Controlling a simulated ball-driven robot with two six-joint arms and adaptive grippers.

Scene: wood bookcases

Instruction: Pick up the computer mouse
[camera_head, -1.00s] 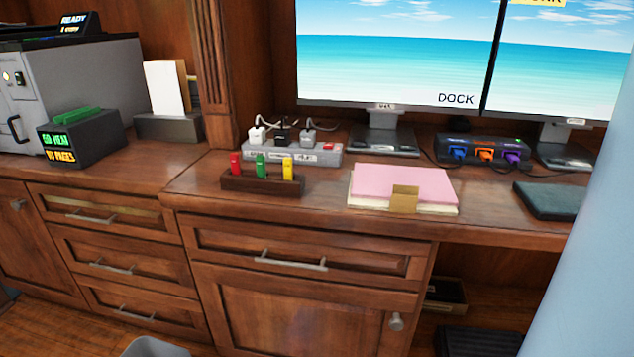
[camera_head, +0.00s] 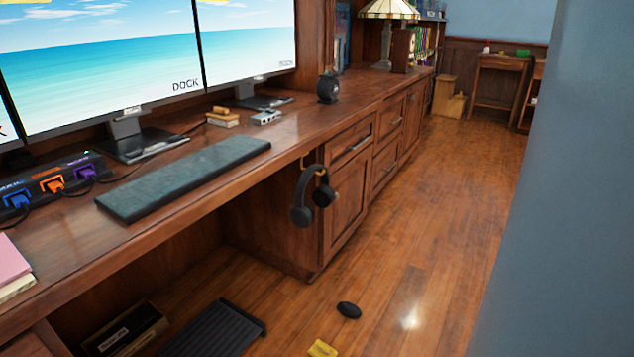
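A small dark oval object (camera_head: 349,310) that looks like the computer mouse lies on the wood floor, in the lower middle of the head view. It is apart from the desk, in front of the open space beneath it. Its details are too small to tell. Neither of my grippers is in view.
A yellow item (camera_head: 322,348) and a black ridged footrest (camera_head: 213,328) are on the floor. A blue-grey surface (camera_head: 570,200) fills the right. Floor between is clear.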

